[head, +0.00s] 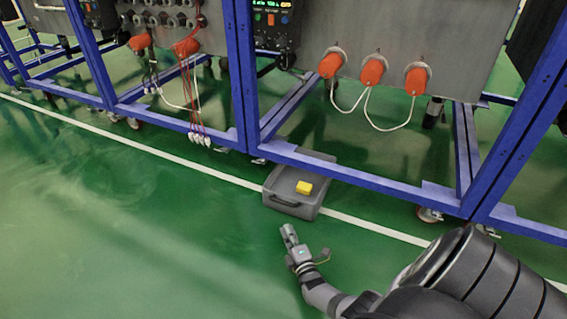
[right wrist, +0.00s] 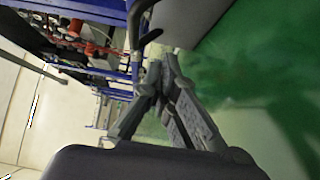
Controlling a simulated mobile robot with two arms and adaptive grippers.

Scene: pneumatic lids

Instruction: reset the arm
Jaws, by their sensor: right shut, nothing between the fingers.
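My right arm (head: 470,275) comes in from the lower right of the head view. Its gripper (head: 287,232) is over the green floor, in front of the grey bin, and appears apart from it. In the right wrist view the two fingers of this gripper (right wrist: 163,68) meet at their tips with nothing between them. My left gripper is in neither view.
A grey bin (head: 292,211) with a yellow block (head: 304,187) in it stands on the floor by the blue frame (head: 370,181). Orange pneumatic lids (head: 372,71) with white cords hang on the grey panel (head: 450,30). The floor at left (head: 90,220) is clear.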

